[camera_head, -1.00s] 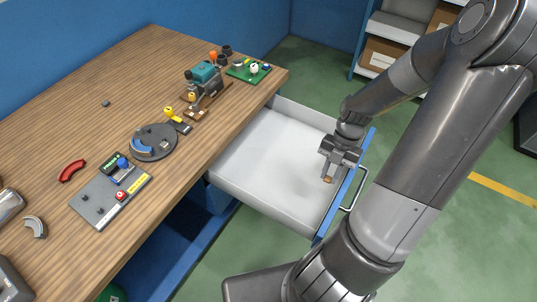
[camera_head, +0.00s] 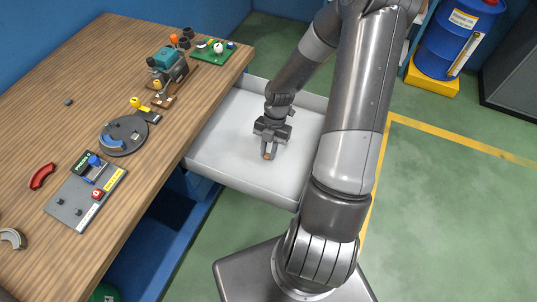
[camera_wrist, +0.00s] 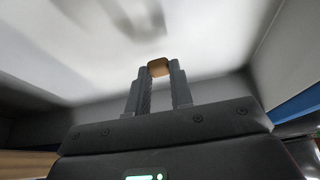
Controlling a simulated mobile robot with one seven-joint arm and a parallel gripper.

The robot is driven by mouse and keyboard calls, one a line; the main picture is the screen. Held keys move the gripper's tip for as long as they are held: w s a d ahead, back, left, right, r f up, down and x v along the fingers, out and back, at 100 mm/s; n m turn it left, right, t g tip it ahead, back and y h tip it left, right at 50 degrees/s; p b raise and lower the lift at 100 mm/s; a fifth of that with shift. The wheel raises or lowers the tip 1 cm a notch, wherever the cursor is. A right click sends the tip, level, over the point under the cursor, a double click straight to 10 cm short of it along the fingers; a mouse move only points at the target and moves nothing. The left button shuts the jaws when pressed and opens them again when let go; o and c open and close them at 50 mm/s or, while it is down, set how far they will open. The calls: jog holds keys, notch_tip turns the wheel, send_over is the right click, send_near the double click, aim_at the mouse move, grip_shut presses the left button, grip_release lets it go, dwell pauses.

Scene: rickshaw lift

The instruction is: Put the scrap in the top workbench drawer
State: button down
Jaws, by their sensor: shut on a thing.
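The scrap (camera_wrist: 158,68) is a small brown-orange piece. It also shows in the head view (camera_head: 267,156) at the tip of my gripper. My gripper (camera_head: 268,153) is shut on it, pointing down over the inside of the open drawer. In the wrist view, the two fingers (camera_wrist: 158,72) pinch the scrap between their tips. The top workbench drawer (camera_head: 221,148) is pulled out, with a pale, empty-looking interior. I cannot tell the exact gap between the scrap and the drawer floor.
The wooden workbench (camera_head: 75,101) is left of the drawer. On it are a grey fixture plate (camera_head: 70,208), a round turntable (camera_head: 124,136), a teal machine (camera_head: 168,63) and a green board (camera_head: 213,51). A blue drum (camera_head: 456,38) stands back right. Green floor is clear at right.

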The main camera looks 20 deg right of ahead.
aim_at(268, 155)
jog(key=shift+f, duration=1.65)
jog(key=shift+f, duration=0.15)
jog(key=c, duration=1.3)
grip_release()
